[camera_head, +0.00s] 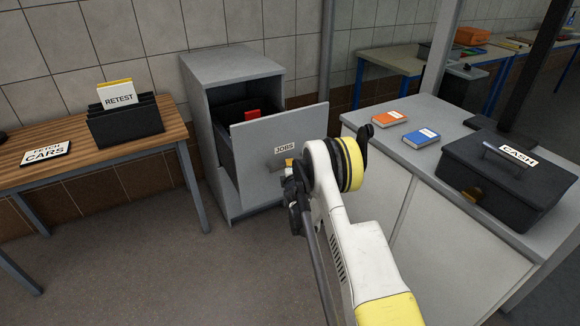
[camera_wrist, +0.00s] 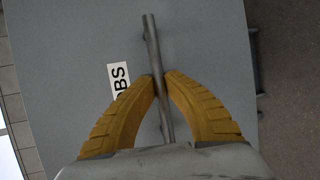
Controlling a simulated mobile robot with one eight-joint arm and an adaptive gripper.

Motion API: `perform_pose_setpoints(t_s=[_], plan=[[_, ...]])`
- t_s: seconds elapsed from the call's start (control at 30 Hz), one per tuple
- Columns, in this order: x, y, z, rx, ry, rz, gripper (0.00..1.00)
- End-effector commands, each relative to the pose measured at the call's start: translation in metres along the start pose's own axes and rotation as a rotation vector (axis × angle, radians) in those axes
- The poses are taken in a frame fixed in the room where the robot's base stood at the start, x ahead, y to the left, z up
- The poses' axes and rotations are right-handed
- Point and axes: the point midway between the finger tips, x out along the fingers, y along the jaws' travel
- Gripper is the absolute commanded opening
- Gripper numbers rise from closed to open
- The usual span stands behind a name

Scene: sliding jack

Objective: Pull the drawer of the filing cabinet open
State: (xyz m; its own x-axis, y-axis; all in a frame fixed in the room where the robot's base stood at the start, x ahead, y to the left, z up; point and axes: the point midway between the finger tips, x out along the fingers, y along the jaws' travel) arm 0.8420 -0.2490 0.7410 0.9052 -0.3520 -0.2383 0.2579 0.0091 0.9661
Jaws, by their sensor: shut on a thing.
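The grey filing cabinet (camera_head: 232,65) stands against the tiled wall in the head view. Its drawer front (camera_head: 262,140), labelled JOBS, stands out from the cabinet body, so the drawer is partly open. A red item (camera_head: 252,115) shows inside the dark drawer. In the wrist view the drawer front (camera_wrist: 70,60) fills most of the picture, with a metal bar handle (camera_wrist: 151,42) across it. My gripper (camera_wrist: 162,82) has its two yellow fingers closed on the handle, one on each side. In the head view my arm partly hides the gripper (camera_head: 289,165) at the drawer front.
A wooden table (camera_head: 70,165) with a RETEST file holder (camera_head: 125,122) stands left of the cabinet. A grey counter (camera_head: 440,175) with a black CASH box (camera_head: 500,180) and two books stands close on the right. The floor (camera_head: 190,270) before the cabinet is clear.

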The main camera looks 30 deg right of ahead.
Motion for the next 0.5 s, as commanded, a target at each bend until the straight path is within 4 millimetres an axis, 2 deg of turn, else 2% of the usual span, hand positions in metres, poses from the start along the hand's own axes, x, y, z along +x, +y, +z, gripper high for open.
perform_pose_setpoints(t_s=[0.17, 0.2, 0.27, 0.5], plan=[[0.0002, -0.0002, 0.001, 0.0, -0.001, -0.001, 0.0], [0.0002, -0.0002, 0.001, 0.0, -0.001, -0.001, 0.17], [0.0002, -0.0002, 0.001, 0.0, -0.001, -0.001, 0.36], [0.0001, -0.0001, 0.0004, 0.0, -0.001, 0.0, 0.36]])
